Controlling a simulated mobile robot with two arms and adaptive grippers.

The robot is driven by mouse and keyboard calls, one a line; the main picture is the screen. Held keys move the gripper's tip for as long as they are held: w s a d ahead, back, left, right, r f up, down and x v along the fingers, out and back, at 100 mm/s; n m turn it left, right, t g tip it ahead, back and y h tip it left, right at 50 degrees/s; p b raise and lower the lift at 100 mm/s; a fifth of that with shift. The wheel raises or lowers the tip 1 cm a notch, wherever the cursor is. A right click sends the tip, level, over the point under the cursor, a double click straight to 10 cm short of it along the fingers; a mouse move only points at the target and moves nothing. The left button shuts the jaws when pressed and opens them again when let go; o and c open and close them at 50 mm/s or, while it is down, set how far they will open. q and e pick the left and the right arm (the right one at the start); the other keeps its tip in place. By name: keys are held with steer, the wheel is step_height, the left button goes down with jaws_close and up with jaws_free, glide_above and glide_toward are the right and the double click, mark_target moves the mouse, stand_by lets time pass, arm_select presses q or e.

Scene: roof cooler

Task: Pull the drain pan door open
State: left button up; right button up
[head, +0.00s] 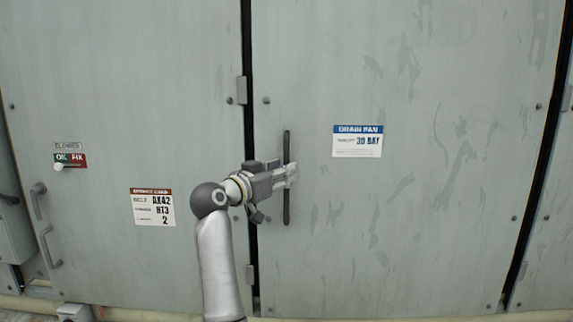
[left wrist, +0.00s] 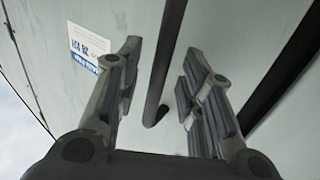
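The drain pan door (head: 430,220) is the wide grey panel at the right in the head view, marked by a blue and white label (head: 358,141). It looks shut, flush with the panel beside it. Its dark vertical bar handle (head: 286,205) is near its left edge. My left gripper (head: 291,174) is at the middle of the handle. In the left wrist view the handle (left wrist: 167,60) runs between the two spread fingers of the left gripper (left wrist: 160,85), with gaps visible on both sides. My right gripper is not in view.
A grey panel (head: 120,90) to the left carries a brown-topped label (head: 153,206), a green and red sign (head: 70,160) and small handles (head: 48,247). A dark seam and a latch (head: 241,90) lie along the door's left edge. Another dark gap (head: 535,190) runs along its right edge.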

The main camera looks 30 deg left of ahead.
arm_select(q)
steer(key=shift+w, duration=1.25)
steer(key=shift+c, duration=0.3)
jaws_close()
